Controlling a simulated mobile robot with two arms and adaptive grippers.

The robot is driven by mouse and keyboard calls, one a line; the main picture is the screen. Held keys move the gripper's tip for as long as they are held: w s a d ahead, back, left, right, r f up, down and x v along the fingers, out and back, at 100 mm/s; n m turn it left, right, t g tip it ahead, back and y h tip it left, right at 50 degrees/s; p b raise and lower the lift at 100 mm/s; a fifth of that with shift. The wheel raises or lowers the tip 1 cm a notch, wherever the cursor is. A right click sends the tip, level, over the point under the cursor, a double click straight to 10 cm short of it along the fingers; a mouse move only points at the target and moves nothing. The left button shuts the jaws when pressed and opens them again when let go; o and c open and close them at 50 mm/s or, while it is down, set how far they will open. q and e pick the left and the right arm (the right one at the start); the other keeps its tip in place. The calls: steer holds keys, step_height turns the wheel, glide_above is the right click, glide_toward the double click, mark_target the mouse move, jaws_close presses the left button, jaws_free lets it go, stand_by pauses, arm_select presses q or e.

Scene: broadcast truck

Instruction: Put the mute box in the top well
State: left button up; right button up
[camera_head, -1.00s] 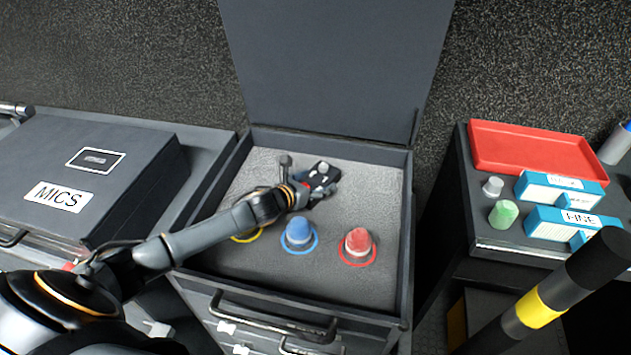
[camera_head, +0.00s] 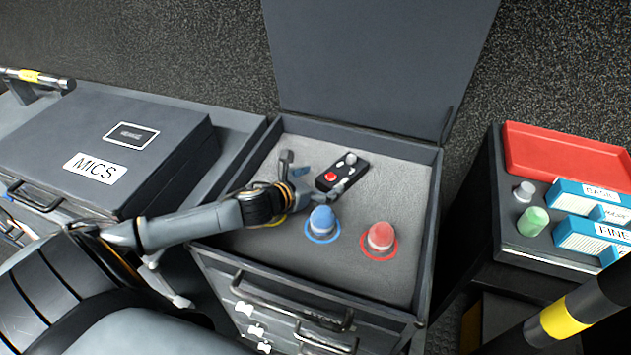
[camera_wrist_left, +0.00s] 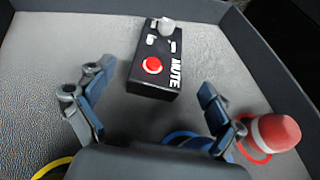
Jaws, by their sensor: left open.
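The mute box (camera_head: 343,171) is a small black box with a red button, a grey knob and white lettering. It lies on the grey floor of the open case (camera_head: 285,301), in its upper part. In the left wrist view the mute box (camera_wrist_left: 157,62) lies ahead of the fingers, with MUTE on its side. My left gripper (camera_head: 309,184) is open and empty, just left of and nearer than the box, apart from it. Its two fingers also show in the left wrist view (camera_wrist_left: 155,108). My right gripper is not in view.
A blue knob (camera_head: 322,221) and a red knob (camera_head: 380,237) stand in coloured rings in the case; a yellow ring is partly hidden by my arm. A MICS case (camera_head: 110,150) is left. A red tray (camera_head: 565,160) and blue boxes (camera_head: 590,236) are right.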

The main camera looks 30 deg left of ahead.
arm_select(q)
steer(key=shift+v, duration=1.2)
